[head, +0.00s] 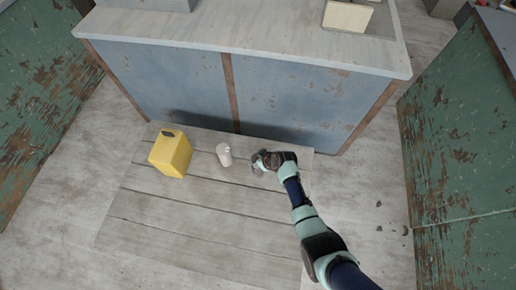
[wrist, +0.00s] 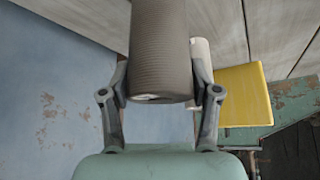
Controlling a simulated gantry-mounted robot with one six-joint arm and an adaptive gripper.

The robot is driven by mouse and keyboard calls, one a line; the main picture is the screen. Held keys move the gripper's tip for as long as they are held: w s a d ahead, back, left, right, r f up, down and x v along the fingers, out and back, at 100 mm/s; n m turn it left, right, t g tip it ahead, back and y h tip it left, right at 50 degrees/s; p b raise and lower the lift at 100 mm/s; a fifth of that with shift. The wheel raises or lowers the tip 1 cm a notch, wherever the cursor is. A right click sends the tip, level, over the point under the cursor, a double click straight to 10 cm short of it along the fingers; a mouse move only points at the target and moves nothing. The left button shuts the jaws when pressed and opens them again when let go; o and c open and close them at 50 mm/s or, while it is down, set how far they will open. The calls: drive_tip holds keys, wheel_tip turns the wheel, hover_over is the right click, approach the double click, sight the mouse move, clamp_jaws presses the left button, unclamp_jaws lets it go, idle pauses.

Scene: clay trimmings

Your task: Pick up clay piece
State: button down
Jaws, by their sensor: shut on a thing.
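My gripper (head: 260,164) is low over the wooden boards, near the blue-grey counter front. In the wrist view my gripper (wrist: 160,88) has its two fingers on either side of a grey-brown ribbed cylinder (wrist: 158,45) and is shut on it. The cylinder's near end shows a pale patch; its far end is cut off by the picture. In the head view my gripper mostly hides it. I cannot tell whether this cylinder is the clay piece. Small dark bits (head: 379,203) lie on the floor to the right of my arm.
A white cylindrical container (head: 224,155) stands left of my gripper, with a yellow canister (head: 170,154) further left. The blue-grey counter (head: 190,80) is close behind. Green worn panels (head: 460,150) flank both sides. The front boards (head: 190,220) are clear.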

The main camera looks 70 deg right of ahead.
wheel_tip(320, 180, up, 19)
drive_tip(key=p, duration=0.9)
drive_tip(key=shift+r, duration=0.15)
